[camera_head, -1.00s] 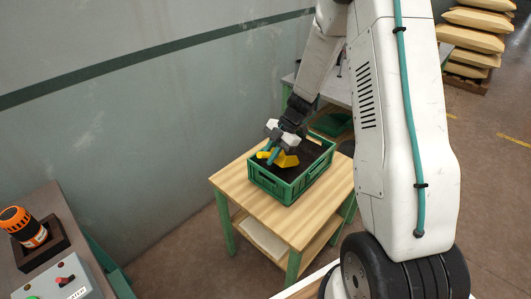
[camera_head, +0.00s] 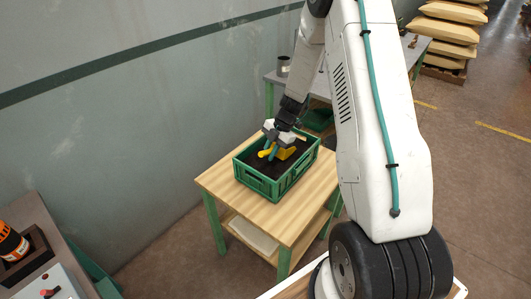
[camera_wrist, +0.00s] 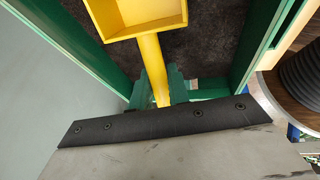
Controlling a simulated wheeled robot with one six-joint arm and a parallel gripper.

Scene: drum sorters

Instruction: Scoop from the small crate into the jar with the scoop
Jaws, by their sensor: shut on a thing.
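The small green crate (camera_head: 262,186) stands on a wooden table and holds dark loose material (camera_head: 258,160). My gripper (camera_head: 270,153) is shut on the handle of the yellow scoop (camera_head: 286,153), inside or just above the crate. In the wrist view the scoop's bowl (camera_wrist: 150,14) points away from the fingers, over the dark material, and its visible inside looks bare yellow. Whether the scoop touches the material is unclear. A grey cylindrical container (camera_head: 283,66) on the back bench may be the jar; its contents are hidden.
The wooden table (camera_head: 232,196) has bare top around the crate. An orange-and-black container (camera_head: 10,243) sits in a dark holder at the left, near a button box (camera_head: 50,284). A wall stands close behind the crate. Stacked sacks (camera_head: 440,38) are at the back right.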

